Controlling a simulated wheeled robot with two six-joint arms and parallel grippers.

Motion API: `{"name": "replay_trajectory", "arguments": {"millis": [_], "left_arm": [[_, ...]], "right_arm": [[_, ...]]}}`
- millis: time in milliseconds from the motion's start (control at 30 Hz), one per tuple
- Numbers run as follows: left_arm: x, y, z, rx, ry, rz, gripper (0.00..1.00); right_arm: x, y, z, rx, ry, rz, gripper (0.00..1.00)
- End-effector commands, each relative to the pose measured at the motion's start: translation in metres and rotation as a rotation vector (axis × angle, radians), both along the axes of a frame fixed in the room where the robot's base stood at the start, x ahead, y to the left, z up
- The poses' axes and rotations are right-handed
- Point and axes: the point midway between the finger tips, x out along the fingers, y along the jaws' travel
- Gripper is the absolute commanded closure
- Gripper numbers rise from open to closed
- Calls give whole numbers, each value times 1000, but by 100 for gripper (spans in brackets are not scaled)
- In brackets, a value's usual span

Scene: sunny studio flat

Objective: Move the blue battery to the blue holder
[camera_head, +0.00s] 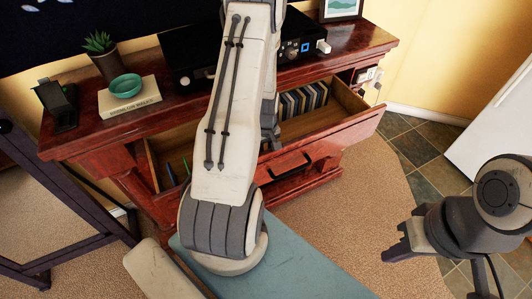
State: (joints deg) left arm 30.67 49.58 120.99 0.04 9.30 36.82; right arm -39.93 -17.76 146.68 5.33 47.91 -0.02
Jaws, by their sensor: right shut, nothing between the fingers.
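I cannot make out a blue battery in this view. A small blue square outline (305,47) shows on the front of a black unit on the cabinet top; I cannot tell whether it is the blue holder. My right gripper (398,243) is at the right, shut and empty, above the floor and away from the cabinet. My left arm rises through the middle of the view and covers part of the cabinet and drawer.
A dark red cabinet (90,136) has an open drawer (340,127) with a row of cases inside. On top are a black unit (190,50), a book (130,102) under a teal bowl (125,84), a plant (100,45) and a black stand (58,105).

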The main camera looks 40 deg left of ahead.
Motion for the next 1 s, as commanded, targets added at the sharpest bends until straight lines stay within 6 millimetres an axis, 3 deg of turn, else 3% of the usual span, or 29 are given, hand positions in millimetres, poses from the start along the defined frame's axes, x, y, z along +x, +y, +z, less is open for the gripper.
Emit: {"name": "replay_trajectory", "arguments": {"millis": [333, 367, 400, 433, 733, 767, 800, 1000], "left_arm": [[-2, -1, -3, -3, 4, 0, 100], [-2, -1, -3, -3, 4, 0, 62], [-2, -1, -4, -3, 5, 0, 47], [-2, -1, -4, -3, 6, 0, 39], [-5, -1, -4, -7, 12, 2, 39], [-5, -1, -4, -7, 12, 2, 52], [-5, -1, -4, -8, 13, 2, 37], [-6, -2, -5, -8, 14, 2, 26]], "right_arm": [[0, 0, -1, 0, 0, 0, 100], [0, 0, -1, 0, 0, 0, 100], [0, 0, -1, 0, 0, 0, 100], [0, 0, -1, 0, 0, 0, 100], [0, 0, -1, 0, 0, 0, 100], [0, 0, -1, 0, 0, 0, 100], [0, 0, -1, 0, 0, 0, 100], [0, 0, -1, 0, 0, 0, 100]]}}
